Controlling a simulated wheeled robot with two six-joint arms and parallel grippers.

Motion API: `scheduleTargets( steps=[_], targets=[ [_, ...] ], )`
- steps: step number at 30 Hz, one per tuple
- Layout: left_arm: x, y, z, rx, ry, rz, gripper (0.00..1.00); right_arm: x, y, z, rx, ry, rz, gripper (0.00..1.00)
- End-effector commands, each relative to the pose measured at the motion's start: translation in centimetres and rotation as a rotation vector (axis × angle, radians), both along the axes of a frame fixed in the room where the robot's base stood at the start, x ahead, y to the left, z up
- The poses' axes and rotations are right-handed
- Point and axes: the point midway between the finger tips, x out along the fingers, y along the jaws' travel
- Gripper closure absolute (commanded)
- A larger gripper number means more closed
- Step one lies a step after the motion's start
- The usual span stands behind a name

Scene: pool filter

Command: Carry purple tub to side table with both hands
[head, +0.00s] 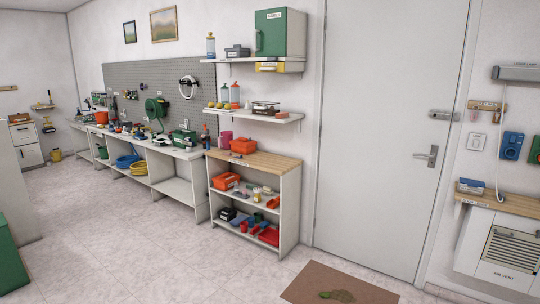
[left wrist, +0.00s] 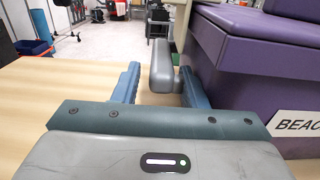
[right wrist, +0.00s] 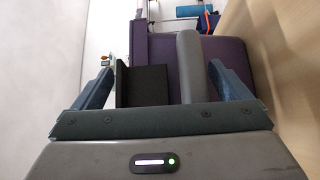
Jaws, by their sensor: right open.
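The purple tub (left wrist: 245,60) fills the right of the left wrist view, with a white label reading "BEAC", cut off by the frame edge. It stands at a light wooden surface (left wrist: 35,110). My left gripper (left wrist: 160,80) is open, with a grey handle (left wrist: 162,68) between its fingers, nearer the right one. The tub also shows in the right wrist view (right wrist: 228,52). My right gripper (right wrist: 162,82) is open, with another grey handle (right wrist: 188,62) between its fingers. Neither gripper shows in the head view, nor does the tub. I cannot identify the side table.
A black block-like part (right wrist: 140,85) also lies between my right fingers' lines of sight. In the head view, a wood-topped shelf unit (head: 262,162), a white door (head: 390,130) and a brown doormat (head: 340,287) show. The tiled floor (head: 150,250) is mostly clear.

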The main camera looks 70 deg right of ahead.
Motion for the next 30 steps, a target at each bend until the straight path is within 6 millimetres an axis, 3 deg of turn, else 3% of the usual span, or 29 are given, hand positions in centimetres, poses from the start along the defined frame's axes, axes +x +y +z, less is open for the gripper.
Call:
scheduleTargets(
  steps=[10, 14, 26, 27, 30],
  targets=[
    [0.00, 0.01, 0.01, 0.000, 0.000, 0.000, 0.55, 0.02, -0.06, 0.04, -0.001, 0.000, -0.001, 0.00],
    [0.01, -0.02, 0.01, 0.000, 0.000, -0.001, 0.30, 0.02, -0.04, 0.04, 0.000, -0.001, -0.001, 0.00],
    [-0.02, -0.26, 0.01, -0.003, 0.001, -0.005, 0.30, -0.01, 0.19, 0.04, 0.005, 0.001, 0.002, 0.00],
    [-0.06, -0.27, -0.15, -0.002, 0.004, -0.005, 0.48, -0.04, 0.20, -0.12, 0.004, 0.003, 0.003, 0.00],
    [-0.06, -0.24, -0.14, -0.003, 0.003, -0.005, 0.49, -0.05, 0.19, -0.12, 0.004, 0.003, 0.003, 0.00]
  ],
)
